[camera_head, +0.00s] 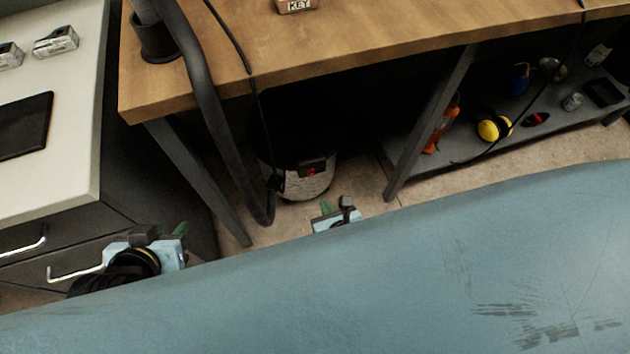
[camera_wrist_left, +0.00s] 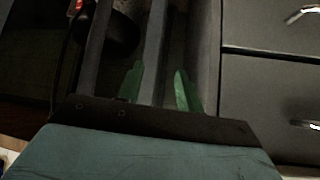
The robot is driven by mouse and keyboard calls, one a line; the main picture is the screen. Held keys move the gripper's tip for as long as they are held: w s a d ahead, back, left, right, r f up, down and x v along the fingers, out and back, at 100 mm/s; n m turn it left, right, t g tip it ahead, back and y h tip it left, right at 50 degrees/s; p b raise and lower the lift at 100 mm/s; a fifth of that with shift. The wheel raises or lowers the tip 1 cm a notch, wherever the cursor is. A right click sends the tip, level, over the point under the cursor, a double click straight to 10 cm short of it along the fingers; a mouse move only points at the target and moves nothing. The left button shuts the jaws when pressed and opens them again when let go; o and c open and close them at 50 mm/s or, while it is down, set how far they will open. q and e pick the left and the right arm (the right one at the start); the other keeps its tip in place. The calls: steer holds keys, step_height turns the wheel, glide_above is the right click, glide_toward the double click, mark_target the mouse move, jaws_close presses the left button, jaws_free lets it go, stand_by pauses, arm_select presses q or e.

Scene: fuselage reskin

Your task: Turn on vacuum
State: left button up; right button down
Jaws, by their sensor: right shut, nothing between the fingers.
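The vacuum (camera_head: 303,185) stands on the floor under the wooden workbench, its upper part in deep shadow. A dark switch box with a red part (camera_head: 312,169) is on its front. The red part also shows at the top left of the left wrist view (camera_wrist_left: 78,6). My left gripper (camera_head: 181,230) is left of the vacuum, in front of the drawers. Its green fingers (camera_wrist_left: 159,82) are apart with nothing between them. My right gripper (camera_head: 327,207) is just in front of the vacuum, shut and empty, partly hidden below.
A thick grey hose (camera_head: 205,90) hangs from the workbench (camera_head: 190,85) to the vacuum. Bench legs (camera_head: 200,180) stand either side. A drawer cabinet (camera_head: 70,240) is at left. A low shelf (camera_head: 415,150) at right holds yellow earmuffs (camera_head: 490,129). A pale blue surface blocks the foreground.

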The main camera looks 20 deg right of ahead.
mark_target(311, 172)
arm_select(q)
steer(key=s+a+f+g+y, duration=0.1)
steer(key=s+a+f+g, duration=0.3)
steer(key=s+f, duration=0.3)
steer(key=shift+s+f+g+y+b, duration=0.2)
steer(key=shift+f+g+y+b, duration=0.15)
steer(key=shift+f+g, duration=0.45)
arm_select(e)
steer(key=shift+s+d+f, duration=0.1)
steer(key=shift+d+f, duration=0.25)
steer(key=shift+d, duration=0.05)
arm_select(q)
steer(key=shift+d, duration=0.1)
